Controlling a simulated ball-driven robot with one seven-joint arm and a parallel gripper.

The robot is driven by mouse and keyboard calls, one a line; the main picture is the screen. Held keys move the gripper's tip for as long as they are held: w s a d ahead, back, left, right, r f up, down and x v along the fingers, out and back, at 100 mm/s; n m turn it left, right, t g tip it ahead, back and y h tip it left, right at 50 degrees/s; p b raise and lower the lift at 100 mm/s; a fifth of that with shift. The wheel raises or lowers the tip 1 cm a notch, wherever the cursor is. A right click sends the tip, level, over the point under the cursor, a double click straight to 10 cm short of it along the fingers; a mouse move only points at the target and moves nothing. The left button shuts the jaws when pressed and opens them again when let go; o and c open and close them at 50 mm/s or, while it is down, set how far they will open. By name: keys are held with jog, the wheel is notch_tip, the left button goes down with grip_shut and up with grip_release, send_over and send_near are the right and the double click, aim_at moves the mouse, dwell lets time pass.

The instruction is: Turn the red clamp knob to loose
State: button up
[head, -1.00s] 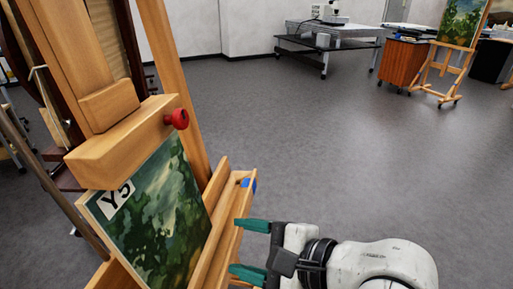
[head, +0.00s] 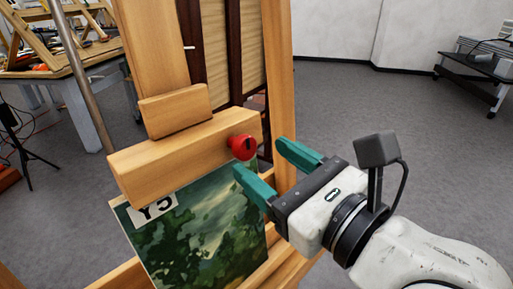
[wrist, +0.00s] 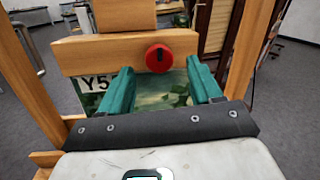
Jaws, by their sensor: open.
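The red clamp knob (head: 243,146) sticks out of the right part of the easel's wooden clamp bar (head: 180,155), above the painting's top edge. In the wrist view the knob (wrist: 159,58) faces me, with a dark upright mark on it. My gripper (head: 262,158) is open, with its two green fingers apart and empty. In the head view the fingertips are close to the right of the knob. In the wrist view the knob shows ahead, between the fingers and a little beyond their tips. I see no contact.
The painting (head: 205,235), labelled Y5, stands on the easel under the bar. The easel's right wooden post (head: 277,80) rises close behind my fingers. A cluttered workbench (head: 75,70) is at the far left. Open floor (head: 375,110) lies to the right.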

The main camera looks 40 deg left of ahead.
aim_at(248, 149)
jog(key=shift+w+a, duration=0.15)
jog(key=shift+a, duration=0.8)
jog(key=shift+w+a, duration=0.15)
jog(key=shift+a, duration=0.8)
jog(key=shift+c, duration=0.2)
jog(key=c, duration=1)
